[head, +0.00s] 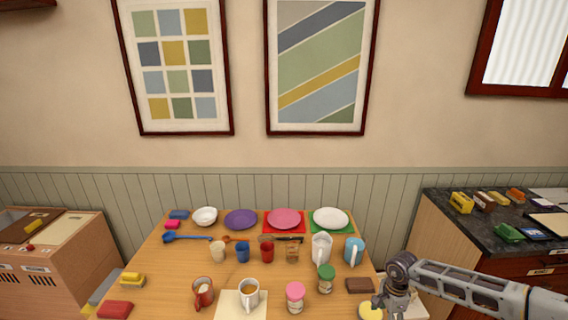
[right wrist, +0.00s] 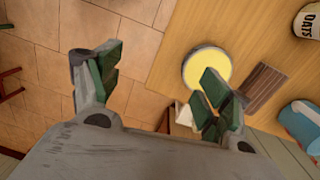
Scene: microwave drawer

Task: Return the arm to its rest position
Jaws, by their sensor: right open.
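My right arm (head: 470,285) reaches in from the right of the head view. Its gripper (head: 392,304) is over the table's front right corner, near the yellow round item (head: 371,311). In the right wrist view the gripper (right wrist: 160,68) has its two green-padded fingers wide apart with nothing between them. The yellow round item (right wrist: 207,68) lies on the table behind the right-hand finger, which covers part of its edge. My left gripper is in neither view.
The wooden table (head: 160,262) holds plates, cups, a white jug (head: 321,248), a blue jug (head: 354,251), jars and a brown block (head: 360,285). A dark-topped counter (head: 480,208) stands at right. Open floor (right wrist: 120,30) shows beside the table.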

